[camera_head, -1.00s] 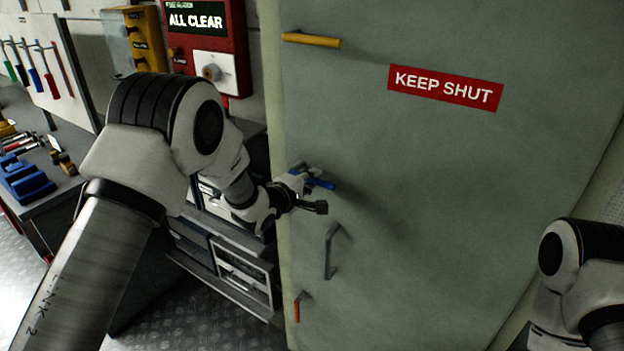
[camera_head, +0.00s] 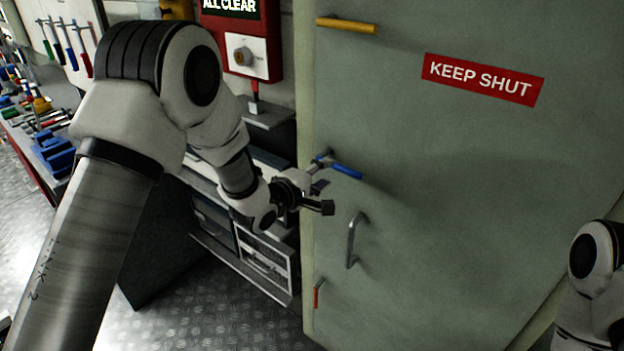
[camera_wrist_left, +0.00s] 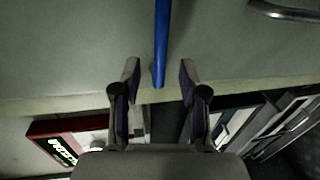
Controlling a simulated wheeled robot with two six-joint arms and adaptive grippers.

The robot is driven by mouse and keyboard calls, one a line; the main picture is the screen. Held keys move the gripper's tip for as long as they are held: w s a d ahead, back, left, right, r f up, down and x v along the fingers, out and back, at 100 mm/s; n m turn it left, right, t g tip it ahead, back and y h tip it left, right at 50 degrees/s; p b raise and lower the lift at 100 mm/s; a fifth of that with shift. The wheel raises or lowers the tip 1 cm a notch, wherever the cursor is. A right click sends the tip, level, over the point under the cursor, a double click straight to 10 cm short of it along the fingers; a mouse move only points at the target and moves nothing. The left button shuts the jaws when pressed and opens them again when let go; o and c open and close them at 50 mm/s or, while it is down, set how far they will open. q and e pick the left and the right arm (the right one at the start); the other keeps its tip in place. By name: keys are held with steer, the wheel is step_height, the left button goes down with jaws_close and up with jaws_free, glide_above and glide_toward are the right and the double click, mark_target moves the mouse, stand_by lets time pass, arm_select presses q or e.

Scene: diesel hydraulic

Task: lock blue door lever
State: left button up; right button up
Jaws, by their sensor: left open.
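The blue lever (camera_head: 345,169) is on the upper left part of the grey-green door (camera_head: 440,190), near its left edge. In the head view it slopes slightly down to the right. My left gripper (camera_head: 323,197) is open and empty, just below and left of the lever. In the left wrist view, the blue lever (camera_wrist_left: 161,40) points down the picture, and its end lies between the two open fingertips of my left gripper (camera_wrist_left: 159,70), with gaps on both sides. I cannot tell its depth relative to the fingers. My right gripper is out of view.
The door also has a yellow lever (camera_head: 347,25), a red lever (camera_head: 317,292), a grey pull handle (camera_head: 354,240) and a "KEEP SHUT" sign (camera_head: 483,79). A red panel (camera_head: 242,42) and a drawer cabinet (camera_head: 262,250) stand left of the door. My right arm is at the right edge.

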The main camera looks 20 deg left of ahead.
arm_select(q)
steer(key=v, duration=0.5)
steer(key=s+f+g+y+b, duration=0.15)
steer(key=s+f, duration=0.25)
steer(key=f, duration=0.6)
steer(key=s+f+g+b, duration=0.2)
steer(key=s+f, duration=0.2)
steer(key=f, duration=0.6)
steer(key=s+f+g+y+b, duration=0.1)
steer(key=s+f+g+b, duration=0.1)
steer(key=s+f, duration=0.5)
steer(key=s+a+f+m+g+y, duration=0.1)
steer(key=s+f+m+g, duration=0.2)
steer(key=s, duration=0.4)
steer(key=s+a+f+m+g+y+b, duration=0.1)
steer(key=s+a+f+m+g, duration=0.1)
steer(key=s+f+m, duration=0.4)
steer(key=s+a+f+m+g+y, duration=0.1)
steer(key=s+f+m+g, duration=0.3)
steer(key=s, duration=0.6)
steer(key=shift+a+f+m+b, duration=0.4)
steer(key=shift+a+f, duration=0.2)
steer(key=shift+a, duration=0.15)
